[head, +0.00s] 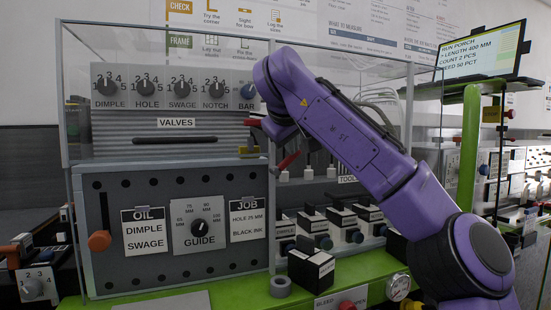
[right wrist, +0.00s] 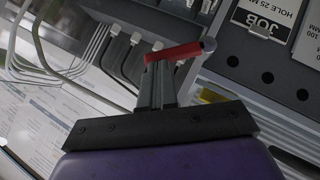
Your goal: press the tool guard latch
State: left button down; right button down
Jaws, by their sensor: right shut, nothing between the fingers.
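A red bar with a grey end (right wrist: 185,51) lies across the tips of my right gripper (right wrist: 158,70) in the right wrist view. The same red bar (head: 289,160) shows tilted below my purple wrist in the head view. No label marks it, so I cannot tell for sure that it is the tool guard latch. My right gripper's fingers are shut together, and their tips are at the bar, touching or very close. In the head view my wrist hides most of the fingers. My left gripper is not in view.
A clear guard (head: 330,50) frames the bench. An orange knob (head: 99,240) is at left. Black blocks (head: 312,265) and a grey ring (head: 280,287) are by the green bench edge.

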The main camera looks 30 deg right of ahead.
jog(key=shift+s+d+f+m+y+b, duration=0.15)
jog(key=shift+d+f+m+y+b, duration=0.5)
jog(key=shift+d+y+b, duration=0.35)
jog(key=shift+f, duration=0.2)
jog(key=shift+a+r, duration=0.1)
jog(key=shift+r, duration=0.2)
jog(key=shift+r+p, duration=0.7)
jog(key=shift+r, duration=0.05)
jog(key=s+a+r+p, duration=0.1)
jog(key=s+r+p, duration=0.3)
jog(key=s+r, duration=0.3)
notch_tip(320, 180, up, 4)
jog(key=shift+a+r+p, duration=0.1)
jog(key=shift+a+p, duration=0.15)
jog(key=shift+p, duration=0.05)
